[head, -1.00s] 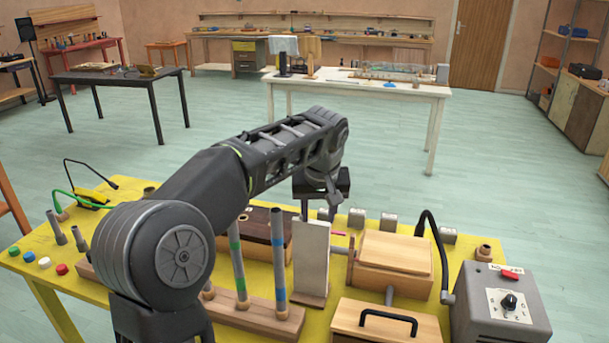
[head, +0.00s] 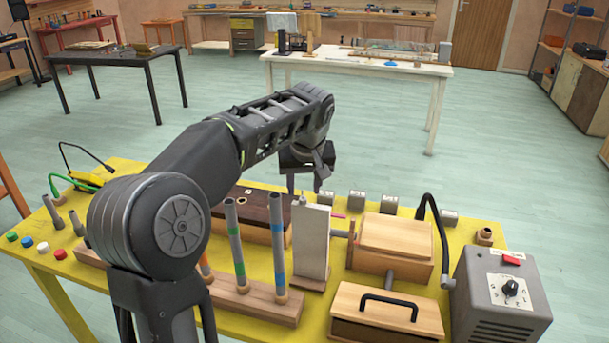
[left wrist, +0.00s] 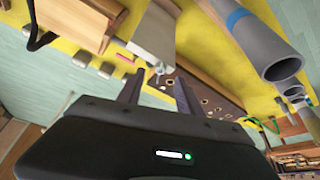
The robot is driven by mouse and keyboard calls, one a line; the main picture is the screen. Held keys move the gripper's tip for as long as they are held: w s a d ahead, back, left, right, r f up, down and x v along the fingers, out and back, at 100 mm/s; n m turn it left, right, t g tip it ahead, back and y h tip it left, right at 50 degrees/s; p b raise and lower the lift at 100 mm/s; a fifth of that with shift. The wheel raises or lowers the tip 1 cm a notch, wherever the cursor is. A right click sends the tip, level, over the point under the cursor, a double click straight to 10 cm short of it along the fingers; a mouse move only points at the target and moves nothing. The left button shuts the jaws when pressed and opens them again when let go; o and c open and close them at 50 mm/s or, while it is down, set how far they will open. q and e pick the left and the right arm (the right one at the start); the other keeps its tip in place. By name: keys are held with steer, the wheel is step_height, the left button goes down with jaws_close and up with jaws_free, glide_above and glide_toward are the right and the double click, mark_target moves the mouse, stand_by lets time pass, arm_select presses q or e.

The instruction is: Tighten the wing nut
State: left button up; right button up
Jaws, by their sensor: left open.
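A pale grey upright plate (head: 313,240) stands on a small wooden base in the middle of the yellow table. A small metal piece at its top edge (head: 302,198), which looks like the wing nut, also shows in the left wrist view (left wrist: 158,70). Its wings are too small to make out. My left gripper (head: 305,184) is behind and above the plate's top, fingers pointing down. In the left wrist view the open fingers (left wrist: 158,90) lie apart on either side of the metal piece, with no contact visible. My right gripper is not in view.
Upright grey tubes with coloured bands (head: 236,245) stand left of the plate. A dark-topped wooden box (head: 250,212) is behind them. Right are wooden boxes (head: 390,245) and a grey control box (head: 500,295) with a dial. Small grey blocks (head: 357,200) line the back edge.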

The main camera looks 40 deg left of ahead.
mark_target(302, 196)
arm_select(q)
steer(key=shift+x, duration=1.6)
jaws_close()
steer(key=m+h+p, duration=0.1)
steer(key=m, duration=0.2)
steer(key=shift+s+a+r+t, duration=0.1)
steer(key=shift+a+t, duration=0.05)
steer(key=shift+t, duration=0.15)
steer(key=shift+m, duration=0.5)
